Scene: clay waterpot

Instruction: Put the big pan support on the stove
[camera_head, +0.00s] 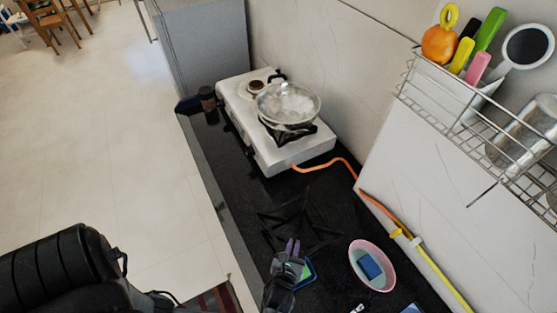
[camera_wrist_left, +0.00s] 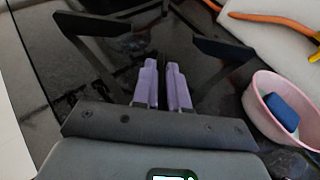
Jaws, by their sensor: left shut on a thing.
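The big pan support (camera_head: 312,230) is a black, cross-shaped metal frame over the dark counter, hard to make out against it. My left gripper (camera_head: 292,252) is at its near side. In the left wrist view, its purple fingers (camera_wrist_left: 163,84) are close together and shut on the pan support (camera_wrist_left: 224,48), whose flat black arms spread to both sides. I cannot tell whether the support touches the counter. The white stove (camera_head: 268,158) stands farther back on the counter. A glass-lidded pan (camera_head: 288,103) sits on its near burner. My right gripper is not in view.
A pink bowl (camera_head: 386,283) with a blue sponge (camera_head: 370,265) stands right of the gripper. An orange hose (camera_head: 345,160) runs from the stove along the wall. A dark jar (camera_head: 207,98) stands left of the stove. A wire rack (camera_head: 450,105) hangs on the right wall.

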